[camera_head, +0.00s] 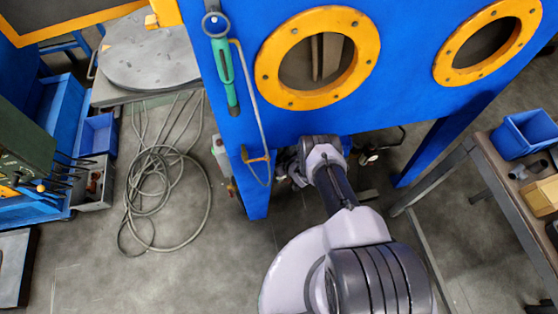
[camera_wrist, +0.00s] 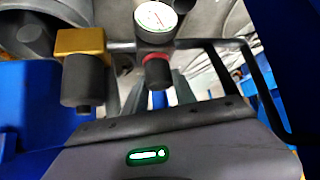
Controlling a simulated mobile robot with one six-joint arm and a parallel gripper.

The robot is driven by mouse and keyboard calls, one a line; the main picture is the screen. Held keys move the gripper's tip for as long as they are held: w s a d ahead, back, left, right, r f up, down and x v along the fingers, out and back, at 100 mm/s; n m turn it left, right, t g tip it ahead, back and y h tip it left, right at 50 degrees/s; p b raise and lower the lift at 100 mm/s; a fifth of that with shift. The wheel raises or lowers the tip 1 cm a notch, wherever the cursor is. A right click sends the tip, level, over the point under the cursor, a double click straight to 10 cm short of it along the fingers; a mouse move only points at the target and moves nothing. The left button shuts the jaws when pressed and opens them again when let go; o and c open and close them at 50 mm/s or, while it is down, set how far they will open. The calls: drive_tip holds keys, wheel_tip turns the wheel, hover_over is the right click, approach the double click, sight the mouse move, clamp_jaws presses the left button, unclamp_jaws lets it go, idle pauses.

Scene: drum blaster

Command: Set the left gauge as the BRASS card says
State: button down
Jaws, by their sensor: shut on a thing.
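In the wrist view a round white-faced gauge (camera_wrist: 156,17) sits at the top; its reading is too small to tell. Just below it is a black knob (camera_wrist: 157,74) with a red ring. My gripper (camera_wrist: 157,48) is shut on this knob, its dark fingers reaching in at the sides. To the left is a brass-coloured block (camera_wrist: 80,42) with a dark cup under it. In the head view my arm reaches under the blue cabinet (camera_head: 400,80), and my fingertips are hidden there. I see no BRASS card and cannot tell whether this is the left gauge.
The cabinet has two yellow-ringed ports (camera_head: 318,58). A green-handled tool (camera_head: 222,70) hangs on its left side. A coiled cable (camera_head: 160,195) lies on the floor to the left. A workbench (camera_head: 500,190) with a blue bin (camera_head: 524,133) stands at the right.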

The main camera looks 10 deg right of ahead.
drive_tip(key=shift+n+g+y, duration=0.5)
drive_tip(key=shift+n+y, duration=0.5)
drive_tip(key=shift+n, duration=0.4)
drive_tip(key=c, duration=1)
unclamp_jaws()
drive_tip(key=p+v, duration=1)
drive_tip(key=v, duration=0.7)
drive_tip(key=shift+s+d+r, duration=0.1)
drive_tip(key=shift+d+r, duration=0.05)
drive_tip(key=shift+d, duration=0.1)
